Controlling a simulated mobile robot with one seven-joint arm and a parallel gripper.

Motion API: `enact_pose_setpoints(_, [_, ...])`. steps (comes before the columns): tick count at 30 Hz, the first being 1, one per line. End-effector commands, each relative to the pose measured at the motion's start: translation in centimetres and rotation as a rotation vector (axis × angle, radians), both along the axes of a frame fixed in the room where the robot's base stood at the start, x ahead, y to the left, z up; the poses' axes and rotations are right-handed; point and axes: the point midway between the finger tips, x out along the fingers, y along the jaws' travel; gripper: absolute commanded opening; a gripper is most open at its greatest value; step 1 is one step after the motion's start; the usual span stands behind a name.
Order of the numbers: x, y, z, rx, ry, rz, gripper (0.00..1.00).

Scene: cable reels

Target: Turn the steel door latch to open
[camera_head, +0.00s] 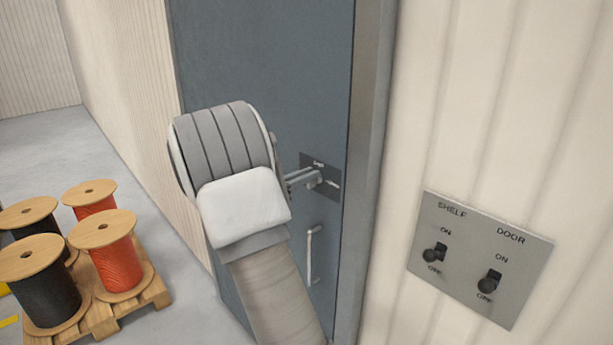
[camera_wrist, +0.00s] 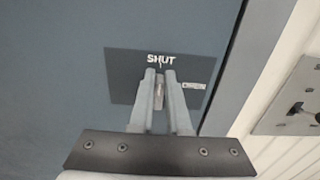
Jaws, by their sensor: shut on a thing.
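The steel door latch (camera_wrist: 159,95) sits on a dark plate (camera_wrist: 120,68) on the blue-grey door (camera_head: 265,60). In the wrist view its narrow lever stands between my two fingers and points up at the word SHUT. A second label, which seems to read OPEN, is to the right on the plate. My gripper (camera_wrist: 160,76) is shut on the latch lever, one finger on each side. In the head view my gripper (camera_head: 314,179) reaches the plate (camera_head: 333,172) from the left, and the fingers mostly hide the lever. The door looks closed in its frame.
A vertical pull handle (camera_head: 310,256) is below the latch. A switch panel (camera_head: 470,275) marked SHELF and DOOR is on the wall to the right. Several cable reels (camera_head: 104,250) stand on a wooden pallet (camera_head: 125,315) at the left. Bare floor lies behind them.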

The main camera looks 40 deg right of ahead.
Motion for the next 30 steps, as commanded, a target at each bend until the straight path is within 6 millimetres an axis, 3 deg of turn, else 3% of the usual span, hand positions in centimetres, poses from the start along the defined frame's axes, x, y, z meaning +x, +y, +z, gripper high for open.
enact_pose_setpoints(14, [-0.3, 0.1, -1.0, 0.017, -0.097, 0.0, 0.0])
enact_pose_setpoints(30, [-1.0, 0.1, -1.9, 0.056, -0.569, 0.001, 0.0])
